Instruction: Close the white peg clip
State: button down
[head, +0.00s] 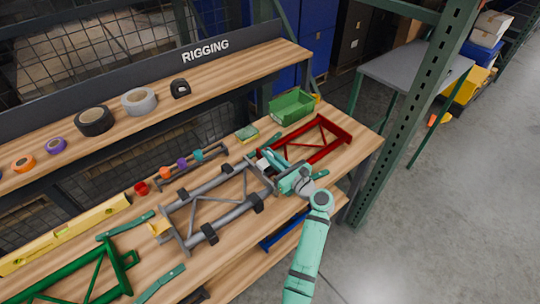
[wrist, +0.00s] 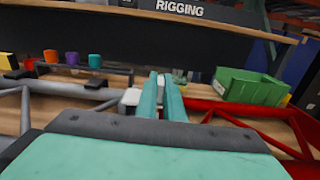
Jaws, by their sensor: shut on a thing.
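The white peg clip (head: 262,164) is at the right end of the grey tube frame on the workbench, close to the red frame. In the wrist view a white part of it (wrist: 130,98) shows just left of my fingers. My gripper (head: 270,158) reaches in from the front right, over the bench. In the wrist view its two teal fingers (wrist: 161,92) are nearly together, with a sliver of white between their tips. They are shut on the clip, and they hide much of it. Whether the clip's own jaws are open or closed cannot be seen.
The grey tube frame (head: 217,204) with black clamps lies left of my gripper. The red frame (head: 330,139) lies to the right. A green bin (head: 291,107) stands behind. A rack with coloured cups (head: 182,164) is at back left. A shelf with tape rolls (head: 95,121) runs behind.

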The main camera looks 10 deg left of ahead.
jog(key=c, duration=1.9)
grip_release()
jog(key=shift+o, duration=0.2)
jog(key=v, duration=1)
jog(key=shift+s+d, duration=0.3)
